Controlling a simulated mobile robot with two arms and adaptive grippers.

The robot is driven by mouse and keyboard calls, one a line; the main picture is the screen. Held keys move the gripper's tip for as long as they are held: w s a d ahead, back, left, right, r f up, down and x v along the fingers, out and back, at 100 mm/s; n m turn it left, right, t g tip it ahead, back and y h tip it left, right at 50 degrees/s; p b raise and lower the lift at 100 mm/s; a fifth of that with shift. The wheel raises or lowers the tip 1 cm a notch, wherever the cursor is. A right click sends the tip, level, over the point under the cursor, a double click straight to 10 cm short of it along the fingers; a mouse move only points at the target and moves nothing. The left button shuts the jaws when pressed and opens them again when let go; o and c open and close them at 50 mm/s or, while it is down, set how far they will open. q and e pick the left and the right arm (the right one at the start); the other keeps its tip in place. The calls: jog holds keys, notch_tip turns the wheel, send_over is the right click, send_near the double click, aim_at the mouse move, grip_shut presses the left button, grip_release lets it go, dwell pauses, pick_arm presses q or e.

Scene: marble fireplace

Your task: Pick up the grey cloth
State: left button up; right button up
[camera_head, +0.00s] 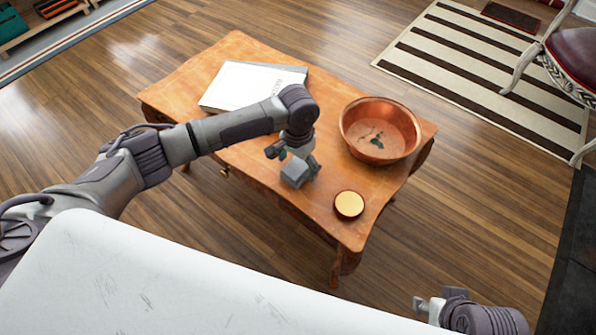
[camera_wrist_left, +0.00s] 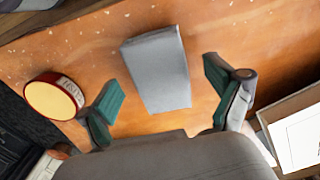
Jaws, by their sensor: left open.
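The grey cloth (camera_head: 296,174) is a folded, block-like bundle on the wooden table, near its front edge. In the left wrist view the cloth (camera_wrist_left: 158,70) lies between and beyond my open fingers, with bare table on both sides. My left gripper (camera_head: 293,158) is above the cloth and partly hides it in the head view. Its green-padded fingers (camera_wrist_left: 164,88) are spread apart and hold nothing. I cannot tell the exact height between fingers and cloth. My right gripper (camera_head: 428,307) shows only in part at the bottom right, away from the table.
On the wooden table (camera_head: 222,62), a copper bowl (camera_head: 381,130) stands right of the cloth. A round yellow-topped tin (camera_head: 349,204) sits near the front corner. A white book (camera_head: 238,86) lies at the back left. A chair (camera_head: 570,62) stands far right.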

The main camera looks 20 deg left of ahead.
pick_arm(q)
jog(key=shift+f, duration=0.9)
pick_arm(e)
jog(key=shift+f, duration=0.45)
pick_arm(q)
jog(key=shift+c, duration=0.4)
jog(key=c, duration=1.1)
jog(key=shift+r, duration=0.1)
